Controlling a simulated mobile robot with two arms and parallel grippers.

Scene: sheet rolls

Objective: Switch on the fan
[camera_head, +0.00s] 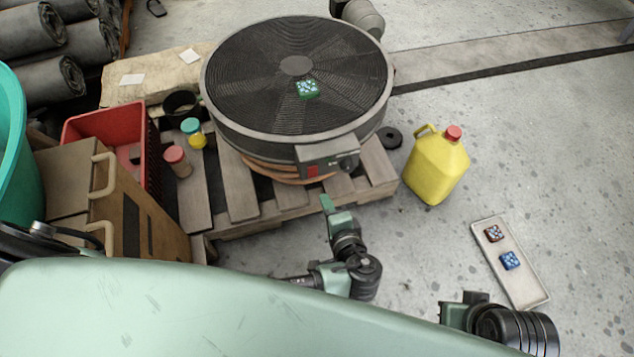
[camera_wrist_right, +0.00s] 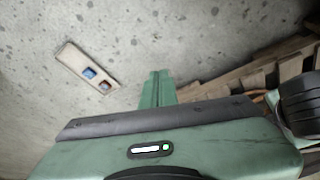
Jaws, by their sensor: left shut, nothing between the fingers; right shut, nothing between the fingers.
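A large round dark fan (camera_head: 250,60) lies flat, grille up, on a wooden pallet. Its grey control box (camera_head: 325,158) faces the front, with a red switch (camera_head: 312,171) and a dark knob (camera_head: 347,163). I cannot tell the switch's position. My left gripper (camera_head: 327,204) is shut and empty, just in front of and below the control box, apart from it in the picture. My right gripper (camera_head: 462,304) is at the bottom right, far from the fan; in the right wrist view its fingers (camera_wrist_right: 157,88) are shut and empty.
A small green patterned block (camera_head: 307,89) lies on the grille. A yellow jug (camera_head: 437,165) stands right of the pallet (camera_head: 245,203). A tray (camera_head: 528,284) with two small blocks lies on the floor at right. A red crate (camera_head: 105,120) and brown case (camera_head: 140,215) crowd the left.

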